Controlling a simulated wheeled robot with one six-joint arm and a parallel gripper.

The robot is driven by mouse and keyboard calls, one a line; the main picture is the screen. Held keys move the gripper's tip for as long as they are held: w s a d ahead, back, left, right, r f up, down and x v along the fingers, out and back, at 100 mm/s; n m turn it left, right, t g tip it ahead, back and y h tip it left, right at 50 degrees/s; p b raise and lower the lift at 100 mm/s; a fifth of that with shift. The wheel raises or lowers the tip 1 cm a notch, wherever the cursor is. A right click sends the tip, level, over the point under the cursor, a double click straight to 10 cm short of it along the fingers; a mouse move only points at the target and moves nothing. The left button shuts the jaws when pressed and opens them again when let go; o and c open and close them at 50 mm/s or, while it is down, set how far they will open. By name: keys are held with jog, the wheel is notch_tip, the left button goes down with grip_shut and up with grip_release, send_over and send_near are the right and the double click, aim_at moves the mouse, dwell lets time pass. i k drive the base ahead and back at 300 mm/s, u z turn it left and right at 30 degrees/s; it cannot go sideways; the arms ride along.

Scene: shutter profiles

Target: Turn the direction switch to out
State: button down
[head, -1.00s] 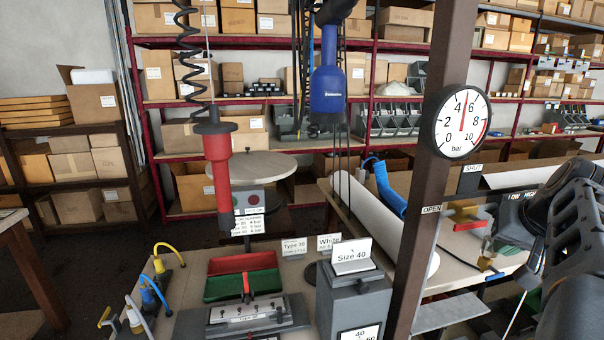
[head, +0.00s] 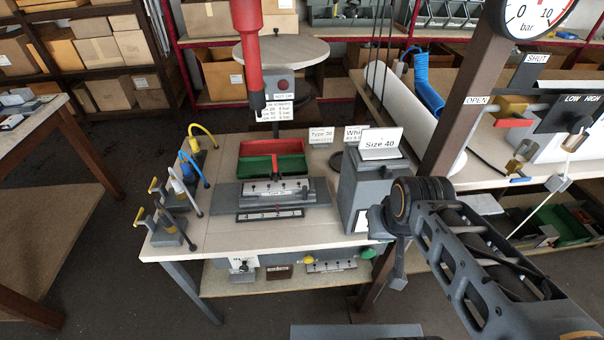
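A small white plate with a dark knob or lever (head: 243,265) is on the front of the workbench, low and left of centre. Its label is too small to read, so I cannot tell whether it is the direction switch or which way it is set. My arm (head: 465,250) reaches in from the lower right, its dark joint just right of the grey Size 40 box. A small grey piece (head: 398,281) hangs below that joint; I cannot tell what it belongs to. No gripper fingers can be made out.
The workbench (head: 222,224) carries a red and green tray (head: 272,147), a grey fixture, the Size 40 box (head: 362,190) and several coloured-hose clamps at left. A yellow button (head: 308,260) and a green button (head: 367,253) are on its front. A brown post (head: 452,140) stands right.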

aim_at(243, 268)
jog(key=z, duration=1.7)
jog(key=k, duration=1.4)
jog(key=u, duration=2.65)
jog(key=k, duration=0.4)
jog(key=u, duration=0.15)
